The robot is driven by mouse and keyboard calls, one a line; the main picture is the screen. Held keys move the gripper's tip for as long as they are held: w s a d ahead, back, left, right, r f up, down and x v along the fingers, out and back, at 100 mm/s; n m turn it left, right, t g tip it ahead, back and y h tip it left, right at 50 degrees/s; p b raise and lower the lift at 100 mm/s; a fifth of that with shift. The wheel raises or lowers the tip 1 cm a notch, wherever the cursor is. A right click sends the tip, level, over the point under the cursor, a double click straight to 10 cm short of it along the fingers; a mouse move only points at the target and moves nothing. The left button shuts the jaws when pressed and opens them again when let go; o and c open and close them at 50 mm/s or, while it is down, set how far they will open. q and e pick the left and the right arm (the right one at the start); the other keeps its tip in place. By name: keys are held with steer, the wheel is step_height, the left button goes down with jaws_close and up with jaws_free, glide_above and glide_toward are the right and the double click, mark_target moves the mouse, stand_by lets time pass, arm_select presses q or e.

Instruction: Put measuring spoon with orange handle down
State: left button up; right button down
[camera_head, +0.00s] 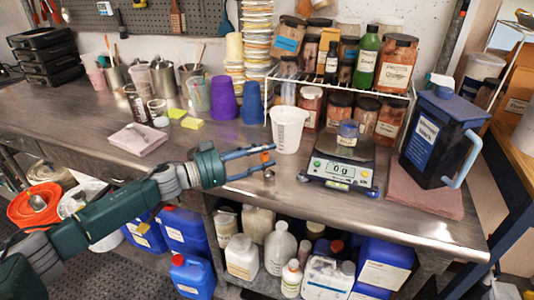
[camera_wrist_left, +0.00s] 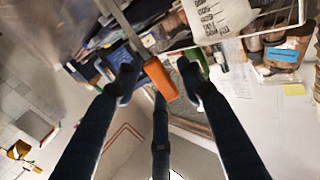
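The measuring spoon has an orange handle (camera_head: 265,157) and a metal bowl (camera_head: 269,176) that hangs below it. My left gripper (camera_head: 272,156) is shut on the handle, with one finger on each side, over the front part of the steel bench (camera_head: 225,150). In the left wrist view the orange handle (camera_wrist_left: 160,80) lies between the fingertips, and its metal stem runs to the upper left. The head view does not clearly show whether the bowl touches the bench. My right gripper is in neither view.
A white measuring beaker (camera_head: 289,130) stands just behind the gripper. The scale (camera_head: 342,172) at right reads 0 g and bears a small jar (camera_head: 348,131). A blue jug (camera_head: 440,140) stands farther right. Bare bench lies left of the gripper, toward the pink cloths (camera_head: 138,140).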

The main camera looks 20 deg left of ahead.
arm_select(q)
steer(key=b+v, duration=0.1)
steer(key=v, duration=1)
steer(key=shift+b, duration=0.4)
steer(key=shift+d, duration=0.1)
